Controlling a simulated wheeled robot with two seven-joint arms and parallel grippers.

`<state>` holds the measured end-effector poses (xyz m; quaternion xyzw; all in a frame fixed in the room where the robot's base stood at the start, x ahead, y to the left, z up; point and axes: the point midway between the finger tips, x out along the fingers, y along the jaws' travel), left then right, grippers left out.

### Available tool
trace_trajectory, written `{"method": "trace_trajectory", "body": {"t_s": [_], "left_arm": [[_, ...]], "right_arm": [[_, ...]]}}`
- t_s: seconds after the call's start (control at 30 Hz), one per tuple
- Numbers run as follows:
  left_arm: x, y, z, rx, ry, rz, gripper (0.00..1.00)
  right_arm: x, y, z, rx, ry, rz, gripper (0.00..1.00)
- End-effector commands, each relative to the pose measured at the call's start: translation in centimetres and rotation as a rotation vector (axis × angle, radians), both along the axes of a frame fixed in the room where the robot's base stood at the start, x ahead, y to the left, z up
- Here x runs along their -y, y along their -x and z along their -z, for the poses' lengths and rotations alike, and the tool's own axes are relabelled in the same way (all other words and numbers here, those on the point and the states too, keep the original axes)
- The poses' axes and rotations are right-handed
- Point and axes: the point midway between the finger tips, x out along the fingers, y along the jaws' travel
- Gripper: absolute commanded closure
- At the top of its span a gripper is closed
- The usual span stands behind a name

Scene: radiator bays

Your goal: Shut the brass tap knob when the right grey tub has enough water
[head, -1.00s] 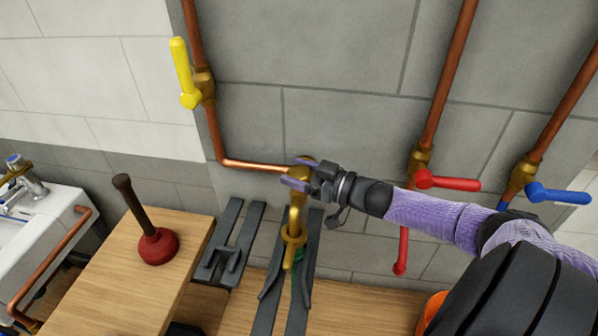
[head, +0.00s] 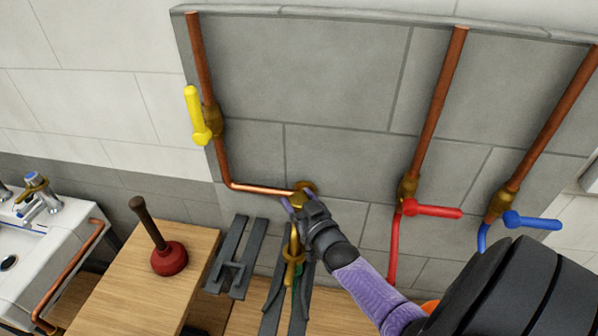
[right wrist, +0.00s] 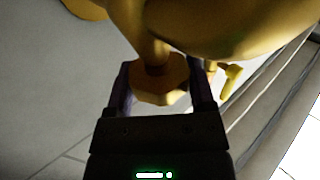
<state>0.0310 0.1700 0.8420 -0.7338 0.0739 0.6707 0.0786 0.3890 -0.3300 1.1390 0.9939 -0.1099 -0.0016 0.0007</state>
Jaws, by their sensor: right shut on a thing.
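The brass tap (head: 293,252) sticks out from the grey wall panel at the end of a copper pipe, its spout pointing down. My right gripper (head: 291,204) is at the top of the tap and hides most of its knob. In the right wrist view, the brass knob (right wrist: 160,82) sits between the two fingers of my right gripper (right wrist: 160,88), which is shut on it. The tap's larger brass body (right wrist: 235,25) fills the top of that view. No grey tub and no water level can be made out. My left gripper is not in view.
A yellow lever (head: 196,115), a red lever (head: 432,210) and a blue lever (head: 533,220) are on copper pipes. A plunger (head: 169,258) stands on a wooden top (head: 150,285) left of the tap. A white sink (head: 50,255) is farther left.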

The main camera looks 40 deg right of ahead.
Motion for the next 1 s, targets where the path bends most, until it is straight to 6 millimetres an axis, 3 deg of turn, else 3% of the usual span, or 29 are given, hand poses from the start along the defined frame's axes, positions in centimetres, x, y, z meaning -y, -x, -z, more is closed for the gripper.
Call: {"method": "trace_trajectory", "body": {"t_s": [0.4, 0.97, 1.0], "left_arm": [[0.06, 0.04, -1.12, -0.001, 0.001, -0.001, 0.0], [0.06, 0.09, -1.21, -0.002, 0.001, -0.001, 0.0], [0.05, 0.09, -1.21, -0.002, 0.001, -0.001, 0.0]], "right_arm": [[-0.09, -0.03, -0.01, 0.002, -0.001, 0.189, 0.89], [0.0, -0.04, -0.03, 0.003, 0.002, 0.219, 0.89], [0.0, -0.04, -0.03, 0.003, 0.002, 0.219, 0.28]]}}
